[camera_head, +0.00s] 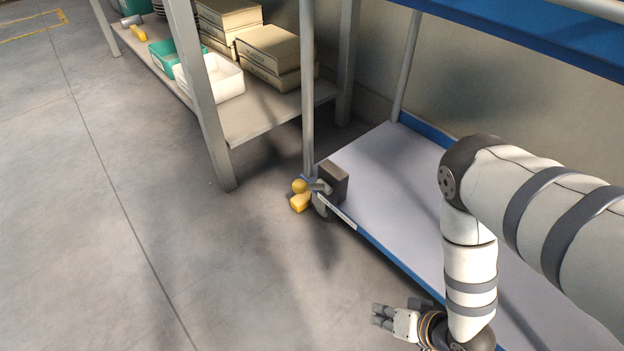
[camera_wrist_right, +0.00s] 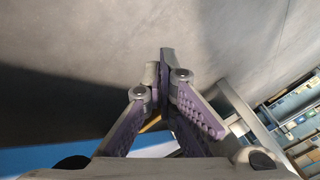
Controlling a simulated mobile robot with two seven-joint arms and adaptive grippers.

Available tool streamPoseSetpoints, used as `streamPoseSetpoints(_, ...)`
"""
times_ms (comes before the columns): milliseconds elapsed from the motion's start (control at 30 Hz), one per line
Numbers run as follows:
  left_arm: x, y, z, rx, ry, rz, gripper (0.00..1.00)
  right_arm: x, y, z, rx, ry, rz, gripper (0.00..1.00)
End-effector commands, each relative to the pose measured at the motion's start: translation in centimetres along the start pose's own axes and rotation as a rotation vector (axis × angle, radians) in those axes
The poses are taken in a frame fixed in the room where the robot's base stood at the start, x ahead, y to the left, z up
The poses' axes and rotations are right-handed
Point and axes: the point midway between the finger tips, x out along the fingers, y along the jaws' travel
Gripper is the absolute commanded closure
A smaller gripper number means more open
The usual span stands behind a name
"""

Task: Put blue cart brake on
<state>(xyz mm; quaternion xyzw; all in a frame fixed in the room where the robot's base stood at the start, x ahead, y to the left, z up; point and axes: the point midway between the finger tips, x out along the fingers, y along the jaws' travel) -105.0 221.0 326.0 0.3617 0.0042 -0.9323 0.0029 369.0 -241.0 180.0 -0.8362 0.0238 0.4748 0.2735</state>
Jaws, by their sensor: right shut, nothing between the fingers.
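The blue cart (camera_head: 379,250) stands at the right in the head view, with a pale lower deck and blue edges. At its near left corner is the brake, a yellow pedal (camera_head: 300,202) low by the floor, with a dark block above it. My right gripper (camera_head: 380,315) is shut and empty, low beside the cart's front edge and apart from the pedal. In the right wrist view its fingertips (camera_wrist_right: 163,62) are together, and a small yellow patch (camera_wrist_right: 152,124) shows between the fingers. My left gripper is not in view.
A metal table (camera_head: 262,122) stands behind the cart's left end. Its lower shelf holds cardboard boxes (camera_head: 268,55), a white bin (camera_head: 212,80) and a teal bin (camera_head: 163,54). The concrete floor (camera_head: 110,220) at left is clear. The cart's upright post (camera_head: 307,90) rises near the brake.

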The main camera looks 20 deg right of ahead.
Motion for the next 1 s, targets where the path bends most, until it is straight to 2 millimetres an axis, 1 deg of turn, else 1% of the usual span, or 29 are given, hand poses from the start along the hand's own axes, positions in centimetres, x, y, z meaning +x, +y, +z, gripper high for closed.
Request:
streamPoseSetpoints(33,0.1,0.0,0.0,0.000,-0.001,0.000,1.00,1.1,-1.5,-4.2,0.010,0.093,-0.078,1.00)
streamPoseSetpoints(67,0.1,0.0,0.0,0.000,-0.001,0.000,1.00,1.5,-2.5,-6.7,0.018,0.145,-0.131,1.00)
streamPoseSetpoints(100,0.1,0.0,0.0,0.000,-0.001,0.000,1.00,1.7,-4.0,-10.0,0.028,0.210,-0.202,1.00)
streamPoseSetpoints(167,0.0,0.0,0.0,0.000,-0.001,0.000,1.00,1.5,-6.2,-14.7,0.035,0.297,-0.312,1.00)
streamPoseSetpoints(200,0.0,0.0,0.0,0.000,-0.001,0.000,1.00,1.1,-7.6,-17.4,0.037,0.345,-0.384,1.00)
streamPoseSetpoints(300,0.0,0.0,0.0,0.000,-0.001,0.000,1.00,-0.4,-10.5,-22.9,0.036,0.432,-0.536,1.00)
streamPoseSetpoints(400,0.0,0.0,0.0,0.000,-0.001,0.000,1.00,-1.8,-12.2,-25.9,0.029,0.474,-0.633,1.00)
streamPoseSetpoints(467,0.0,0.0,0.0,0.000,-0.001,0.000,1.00,-2.3,-12.9,-26.9,0.026,0.487,-0.668,1.00)
streamPoseSetpoints(533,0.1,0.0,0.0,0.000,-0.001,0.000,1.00,-2.6,-13.2,-27.5,0.025,0.493,-0.689,1.00)
streamPoseSetpoints(867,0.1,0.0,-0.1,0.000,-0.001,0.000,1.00,-2.6,-13.4,-27.6,0.025,0.494,-0.695,1.00)
streamPoseSetpoints(1000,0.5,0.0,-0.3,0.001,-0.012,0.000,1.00,-1.6,-14.2,-28.1,0.023,0.494,-0.696,1.00)
